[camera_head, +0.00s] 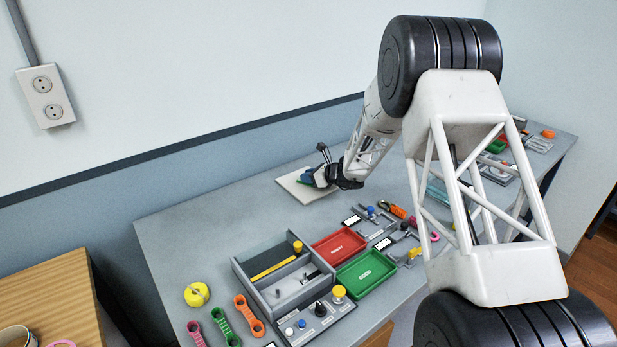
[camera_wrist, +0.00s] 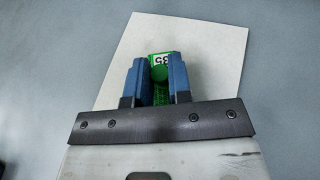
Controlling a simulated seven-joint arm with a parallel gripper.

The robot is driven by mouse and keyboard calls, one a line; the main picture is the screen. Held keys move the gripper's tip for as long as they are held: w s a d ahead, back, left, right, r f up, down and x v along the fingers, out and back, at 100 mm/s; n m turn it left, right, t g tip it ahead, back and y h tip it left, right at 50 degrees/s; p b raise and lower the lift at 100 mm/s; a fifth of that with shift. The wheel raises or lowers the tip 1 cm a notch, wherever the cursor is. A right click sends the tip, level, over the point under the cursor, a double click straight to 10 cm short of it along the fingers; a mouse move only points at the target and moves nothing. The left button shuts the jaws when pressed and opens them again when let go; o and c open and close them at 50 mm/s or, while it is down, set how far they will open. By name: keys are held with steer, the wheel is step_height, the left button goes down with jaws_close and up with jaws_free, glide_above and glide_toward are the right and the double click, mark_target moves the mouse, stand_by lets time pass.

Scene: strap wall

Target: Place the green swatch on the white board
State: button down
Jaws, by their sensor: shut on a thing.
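The white board (camera_head: 289,181) lies flat on the grey table toward the back. It also fills much of the wrist view (camera_wrist: 212,55). My gripper (camera_head: 312,178) is over the board. In the wrist view its two blue fingers (camera_wrist: 160,75) are shut on the green swatch (camera_wrist: 160,61), which has a white label with dark print. The swatch is over the board; whether it touches the board I cannot tell. In the head view the swatch is a small green patch, mostly hidden by the gripper.
A red tray (camera_head: 339,246) and a green tray (camera_head: 366,272) stand nearer the front, beside a grey box (camera_head: 262,281) with a yellow bar. A yellow round thing (camera_head: 196,294) and coloured straps (camera_head: 249,315) lie at the left front. The table left of the board is clear.

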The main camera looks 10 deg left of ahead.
steer(key=shift+f, duration=0.1)
steer(key=c, duration=1)
jaws_free()
steer(key=shift+c, duration=0.2)
steer(key=shift+s+d+r, duration=0.1)
steer(key=shift+d+r, duration=0.25)
steer(key=shift+d, duration=0.05)
steer(key=v, duration=1.1)
steer(key=shift+s, duration=0.1)
